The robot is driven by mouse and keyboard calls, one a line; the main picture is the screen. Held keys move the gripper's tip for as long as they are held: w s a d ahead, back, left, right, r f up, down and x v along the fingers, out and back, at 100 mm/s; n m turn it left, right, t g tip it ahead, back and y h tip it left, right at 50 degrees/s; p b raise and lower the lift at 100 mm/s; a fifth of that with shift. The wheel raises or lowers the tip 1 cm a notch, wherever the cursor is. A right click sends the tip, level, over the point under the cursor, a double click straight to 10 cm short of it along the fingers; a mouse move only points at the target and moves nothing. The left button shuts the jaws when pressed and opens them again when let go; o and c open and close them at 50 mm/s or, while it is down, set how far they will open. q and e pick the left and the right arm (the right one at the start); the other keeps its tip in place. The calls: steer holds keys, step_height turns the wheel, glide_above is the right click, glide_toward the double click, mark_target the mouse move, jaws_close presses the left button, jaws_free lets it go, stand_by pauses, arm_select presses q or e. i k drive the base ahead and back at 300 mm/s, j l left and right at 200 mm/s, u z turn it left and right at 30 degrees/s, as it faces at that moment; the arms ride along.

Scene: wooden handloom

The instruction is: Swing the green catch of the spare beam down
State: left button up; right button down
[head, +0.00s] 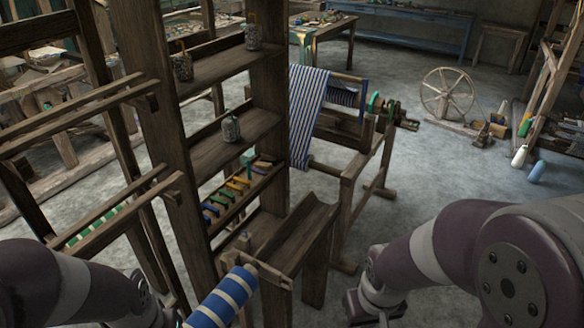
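A stand at the middle right bears a beam (347,94) with blue-and-white striped cloth hanging from it. A green catch (374,103) shows at the right end of this beam, beside dark round parts; its exact angle is too small to tell. My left gripper (148,292) is low at the left, partly hidden by my arm and the frame edge. My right gripper (364,304) is at the bottom edge, well in front of the stand and apart from the catch. The fingers of both grippers are not clear.
A wooden shelf rack (235,150) with jars stands left of the stand. A blue-and-white cloth roll (222,299) juts out at the bottom. A spinning wheel (447,95) and bobbins (519,156) are at the right. Grey floor (430,170) is clear right of the stand.

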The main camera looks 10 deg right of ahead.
mark_target(391, 111)
steer(key=i+l+z, duration=0.2)
steer(key=l, duration=0.15)
steer(key=i+l+z, duration=0.2)
steer(key=i+l, duration=0.2)
steer(key=i+l+z, duration=0.25)
steer(key=i+l, duration=0.15)
steer(key=l, duration=0.15)
steer(key=i+l+z, duration=0.2)
steer(key=i+l, duration=0.2)
steer(key=i+l+z, duration=0.2)
steer(key=i, duration=0.3)
steer(key=i+l+z, duration=0.25)
steer(key=i, duration=0.25)
steer(key=i+l+u, duration=0.2)
steer(key=i, duration=0.3)
steer(key=i+u, duration=0.25)
steer(key=i, duration=0.25)
steer(key=i+l+u, duration=0.2)
steer(key=i, duration=0.25)
steer(key=i+l+u, duration=0.25)
steer(key=i+l, duration=0.15)
